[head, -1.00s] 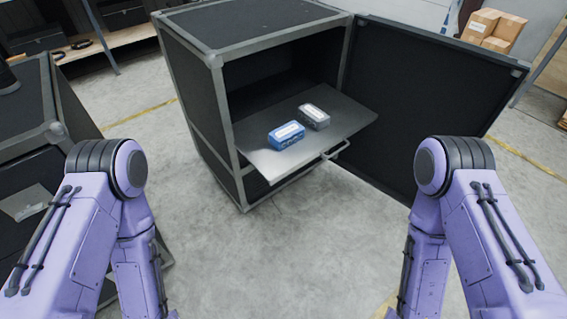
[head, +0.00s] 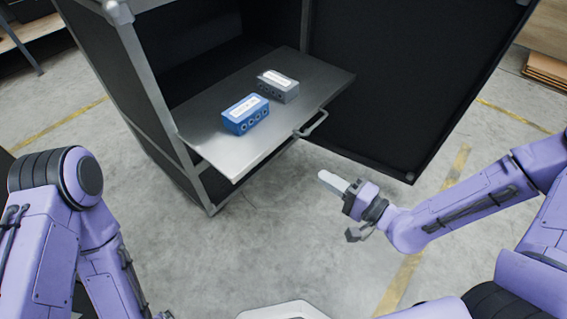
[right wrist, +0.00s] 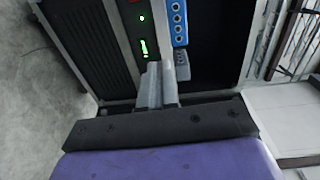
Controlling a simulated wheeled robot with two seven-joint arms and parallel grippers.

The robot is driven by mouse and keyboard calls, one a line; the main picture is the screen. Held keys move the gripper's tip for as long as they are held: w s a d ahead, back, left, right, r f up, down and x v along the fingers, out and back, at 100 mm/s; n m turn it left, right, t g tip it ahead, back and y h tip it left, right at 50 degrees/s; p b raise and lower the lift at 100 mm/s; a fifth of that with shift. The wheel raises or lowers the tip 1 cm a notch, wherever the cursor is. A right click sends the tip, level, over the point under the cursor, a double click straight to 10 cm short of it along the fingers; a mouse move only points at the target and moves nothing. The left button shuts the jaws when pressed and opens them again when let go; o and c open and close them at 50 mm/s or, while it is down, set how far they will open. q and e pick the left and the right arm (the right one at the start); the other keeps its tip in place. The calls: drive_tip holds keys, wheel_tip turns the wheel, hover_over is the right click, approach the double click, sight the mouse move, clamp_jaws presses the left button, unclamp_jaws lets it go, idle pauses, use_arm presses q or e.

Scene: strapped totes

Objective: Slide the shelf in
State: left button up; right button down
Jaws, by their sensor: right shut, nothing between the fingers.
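The grey shelf (head: 287,115) sticks out of the front of the black case (head: 92,62) in the head view. A handle (head: 313,126) sits on its front edge. A blue box (head: 246,114) and a grey box (head: 277,86) stand on the shelf. My right gripper (head: 327,180) is shut and empty, below and in front of the handle, apart from it in the picture. Its fingers (right wrist: 157,84) also show in the right wrist view, with the blue box (right wrist: 178,22) beyond them. My left arm is at the left; its gripper is out of view.
The case's black door (head: 405,80) stands open to the right of the shelf. Concrete floor (head: 270,235) in front of the case is clear. In the right wrist view, a dark unit with green lights (right wrist: 143,32) shows beyond the fingers.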

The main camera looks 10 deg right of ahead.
drive_tip(key=b, duration=0.3)
approach(274, 144)
drive_tip(key=shift+y, duration=0.3)
drive_tip(key=x, duration=0.5)
drive_tip(key=shift+w+a+f, duration=0.15)
drive_tip(key=shift+w+f, duration=0.1)
drive_tip(key=shift+w, duration=0.15)
drive_tip(key=shift+w+a, duration=0.35)
drive_tip(key=shift+w, duration=0.1)
